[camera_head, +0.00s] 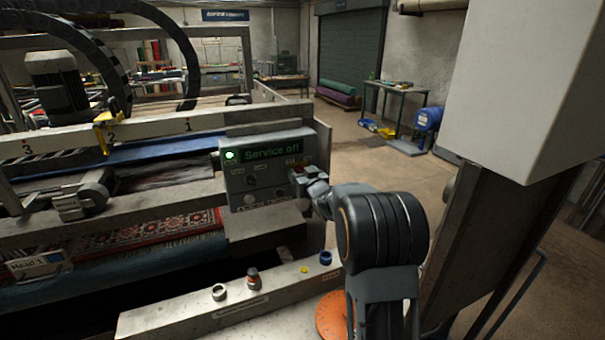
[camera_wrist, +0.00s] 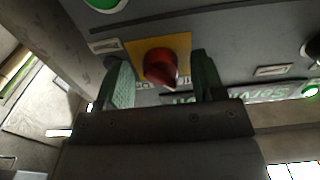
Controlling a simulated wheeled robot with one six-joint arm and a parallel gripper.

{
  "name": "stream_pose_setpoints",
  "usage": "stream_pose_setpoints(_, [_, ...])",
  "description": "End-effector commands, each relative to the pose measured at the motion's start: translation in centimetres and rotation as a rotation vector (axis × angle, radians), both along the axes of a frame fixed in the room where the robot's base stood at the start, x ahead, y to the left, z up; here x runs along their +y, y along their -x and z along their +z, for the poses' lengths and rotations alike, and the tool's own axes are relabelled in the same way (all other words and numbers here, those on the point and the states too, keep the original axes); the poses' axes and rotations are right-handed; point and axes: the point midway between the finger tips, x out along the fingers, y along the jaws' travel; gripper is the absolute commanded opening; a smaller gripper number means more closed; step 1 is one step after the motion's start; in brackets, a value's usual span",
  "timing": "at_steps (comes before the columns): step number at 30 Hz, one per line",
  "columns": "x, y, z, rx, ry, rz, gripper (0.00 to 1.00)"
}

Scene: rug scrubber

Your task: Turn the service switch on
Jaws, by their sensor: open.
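The control panel (camera_head: 262,170) is a grey box whose green display (camera_head: 272,148) reads "Service off". A red knob (camera_wrist: 160,68) on a yellow plate (camera_wrist: 137,47) shows in the wrist view, and part of the lettering beside it is covered. I cannot read a label that marks it as the service switch. My gripper (camera_head: 303,178) is at the panel's right side in the head view. In the wrist view my gripper (camera_wrist: 162,82) is open, with one finger on each side of the knob and visible gaps between. My gripper mostly hides this spot in the head view.
A lit green lamp (camera_head: 231,156) is beside the display. A patterned rug (camera_head: 150,238) lies in the machine at left. Open floor (camera_head: 385,170) lies behind my arm.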

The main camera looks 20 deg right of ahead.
Motion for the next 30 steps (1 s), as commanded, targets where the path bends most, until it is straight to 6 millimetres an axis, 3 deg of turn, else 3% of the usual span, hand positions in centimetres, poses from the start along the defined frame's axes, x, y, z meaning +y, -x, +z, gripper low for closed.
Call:
stream_pose_setpoints(6, [0.0,0.0,-0.02,0.0,0.0,0.0,0.61])
stream_pose_setpoints(21, [-0.02,0.03,-0.02,0.001,0.0,-0.001,0.13])
stream_pose_setpoints(30, [-0.03,0.03,-0.07,0.001,-0.047,-0.001,0.13])
